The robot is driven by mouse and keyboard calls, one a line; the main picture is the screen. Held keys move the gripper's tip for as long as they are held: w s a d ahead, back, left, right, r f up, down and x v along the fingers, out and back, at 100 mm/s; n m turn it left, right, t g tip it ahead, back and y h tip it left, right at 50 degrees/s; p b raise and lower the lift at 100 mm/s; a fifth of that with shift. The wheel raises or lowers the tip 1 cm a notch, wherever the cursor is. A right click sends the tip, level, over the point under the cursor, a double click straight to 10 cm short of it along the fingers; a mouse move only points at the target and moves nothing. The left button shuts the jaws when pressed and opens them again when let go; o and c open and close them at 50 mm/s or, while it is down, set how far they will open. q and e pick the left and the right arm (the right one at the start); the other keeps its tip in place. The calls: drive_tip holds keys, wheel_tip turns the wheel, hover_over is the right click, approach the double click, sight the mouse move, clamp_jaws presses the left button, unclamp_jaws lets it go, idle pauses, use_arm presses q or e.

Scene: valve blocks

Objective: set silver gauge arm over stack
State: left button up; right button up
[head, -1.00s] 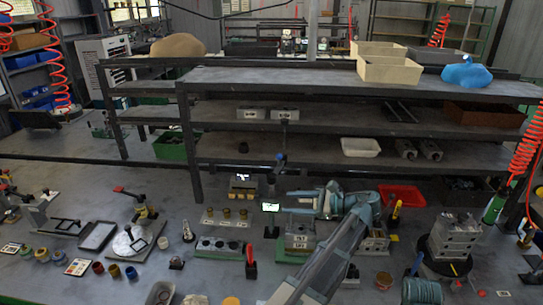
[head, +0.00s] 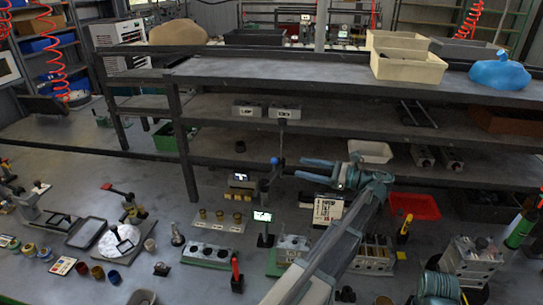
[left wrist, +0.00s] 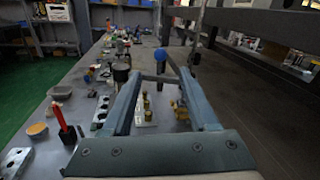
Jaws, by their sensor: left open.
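A thin upright grey post (head: 281,138) with a blue ball knob (head: 275,161) stands in front of the shelf rack; I take it for the gauge arm, though its silver part is hard to make out. My left gripper (head: 301,169) is open and empty, fingers pointing left, just right of the knob at about its height. In the left wrist view the knob (left wrist: 160,54) shows ahead, beyond the open fingers, with no visible contact. A silver block stack (head: 472,262) stands at the lower right; I cannot tell if it is the stack meant. My right gripper is out of view.
The dark shelf rack (head: 230,67) rises just behind the knob. A lit display (head: 262,216), a plate with brass cups (head: 219,220) and a labelled block (head: 327,210) are close below. A red tray (head: 414,206) lies to the right.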

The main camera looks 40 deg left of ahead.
use_arm(q)
drive_tip(key=x, duration=1.3)
drive_tip(key=shift+a, duration=0.4)
drive_tip(key=shift+c, duration=0.3)
clamp_jaws()
idle(0.8)
